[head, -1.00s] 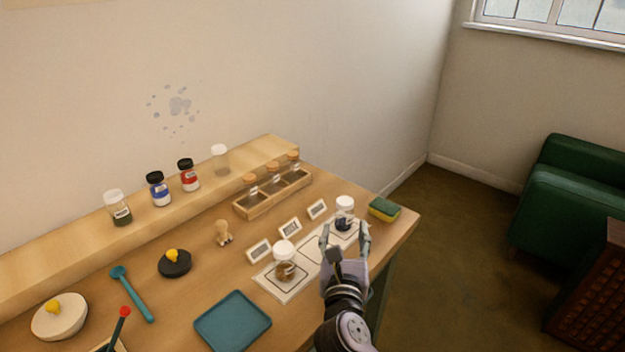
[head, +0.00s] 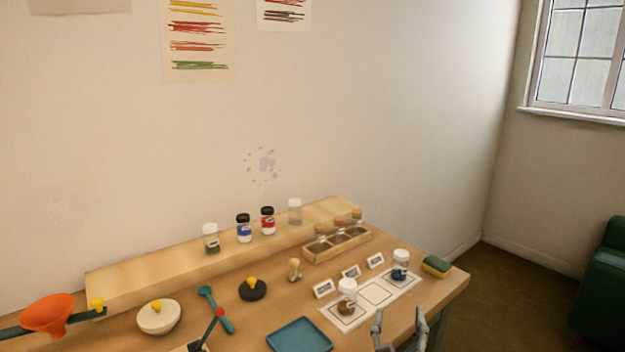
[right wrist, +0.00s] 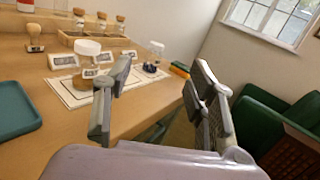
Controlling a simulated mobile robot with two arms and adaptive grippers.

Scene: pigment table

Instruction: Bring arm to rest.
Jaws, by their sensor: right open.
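My right gripper (head: 399,330) is at the bottom of the head view, near the table's front edge, open and empty. In the right wrist view its two fingers (right wrist: 160,95) stand wide apart with nothing between them. A white-capped jar with dark blue contents (head: 400,265) stands on the far right part of the white mat (head: 375,294). It also shows in the right wrist view (right wrist: 152,66), apart from the fingers. A white-capped jar with brown contents (head: 346,298) stands on the mat's left part. My left gripper is not in view.
A teal tray (head: 299,336) lies left of the mat. A sponge (head: 437,266) lies at the table's right end. A wooden rack (head: 337,245) with corked vials and a raised shelf (head: 150,277) with several jars stand behind.

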